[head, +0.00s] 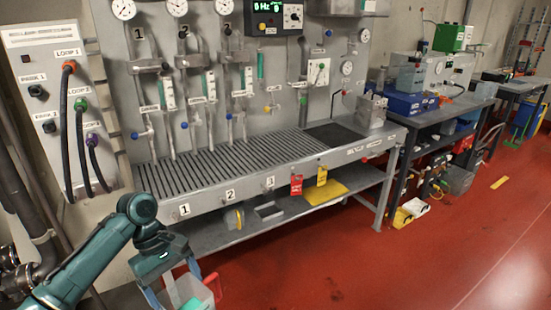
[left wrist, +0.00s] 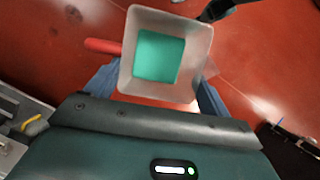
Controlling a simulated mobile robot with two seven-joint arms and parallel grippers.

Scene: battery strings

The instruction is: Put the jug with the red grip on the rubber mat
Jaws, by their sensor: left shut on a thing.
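The jug (head: 205,291) is a pale, see-through vessel with green contents and a red grip (head: 213,284). It is at the bottom of the head view, in front of the bench. My left gripper (head: 174,283) is shut on it, its fingers on opposite sides of the body. In the left wrist view I look into the open top of the jug (left wrist: 194,45), with its red grip (left wrist: 102,46) out to the left. The rubber mat (head: 333,134) is a dark, bare rectangle at the right end of the slatted bench top. My right gripper is not in view.
The slatted bench (head: 222,165) has pipes and gauges behind it. A grey metal box (head: 371,111) stands just right of the mat. Red (head: 296,185) and yellow (head: 322,176) tags hang at the bench front. The red floor (head: 330,250) before the bench is clear.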

